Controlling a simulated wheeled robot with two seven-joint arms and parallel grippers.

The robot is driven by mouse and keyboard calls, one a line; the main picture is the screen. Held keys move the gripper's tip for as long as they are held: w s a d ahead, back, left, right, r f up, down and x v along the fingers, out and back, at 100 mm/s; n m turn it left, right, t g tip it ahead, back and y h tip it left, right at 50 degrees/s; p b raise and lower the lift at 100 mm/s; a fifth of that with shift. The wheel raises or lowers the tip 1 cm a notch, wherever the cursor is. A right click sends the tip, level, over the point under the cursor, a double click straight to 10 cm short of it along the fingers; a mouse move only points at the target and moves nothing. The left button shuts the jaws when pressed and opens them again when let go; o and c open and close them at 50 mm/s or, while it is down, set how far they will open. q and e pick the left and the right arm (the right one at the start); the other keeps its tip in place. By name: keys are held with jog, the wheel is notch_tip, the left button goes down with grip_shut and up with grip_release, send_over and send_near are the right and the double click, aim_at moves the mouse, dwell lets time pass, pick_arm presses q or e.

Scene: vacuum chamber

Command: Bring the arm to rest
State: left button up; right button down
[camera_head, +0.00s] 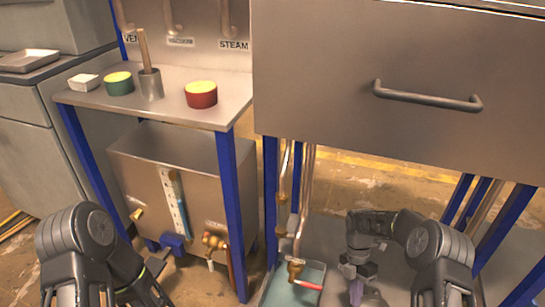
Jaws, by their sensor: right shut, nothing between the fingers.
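My right arm (432,245) comes in at the lower right and bends left. Its gripper (356,290) points down, shut and empty, to the right of a valve with a red handle (308,285). A gap shows between the gripper and the handle in the picture. My left arm (85,245) is folded at the lower left. Its end runs to the bottom edge, and its fingers cannot be made out.
A large steel chamber front (400,45) with a bar handle (427,97) hangs over the right side. A shelf (170,107) on blue legs holds a red tub (201,95), a green tub (119,84) and a metal cup (151,86). A tray (276,293) sits below the pipes.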

jog(key=s+a+f+m+t+y, duration=0.2)
jog(key=s+a+f+m+t, duration=0.15)
jog(key=a+m, duration=0.45)
jog(key=s+a+f+m+t+y, duration=0.2)
jog(key=a+f+m, duration=0.2)
jog(key=a+m, duration=0.4)
jog(key=s+r+m, duration=0.3)
jog(key=s+m, duration=0.8)
jog(key=s, duration=0.4)
pick_arm(q)
notch_tip(320, 180, up, 27)
jog(key=s+d+p, duration=0.1)
jog(key=p, duration=2.5)
jog(key=shift+s+d+f+p, duration=0.15)
jog(key=shift+f+p, duration=0.05)
jog(key=shift+p, duration=0.1)
pick_arm(e)
notch_tip(320, 180, up, 28)
jog(key=s+a, duration=0.1)
jog(key=s, duration=0.1)
jog(key=shift+a+f+n, duration=0.2)
jog(key=shift+a+n, duration=0.1)
jog(key=shift+n, duration=0.1)
jog(key=shift+t, duration=0.25)
pick_arm(q)
jog(key=shift+d, duration=0.1)
jog(key=shift+c, duration=0.5)
pick_arm(e)
jog(key=shift+d, duration=0.15)
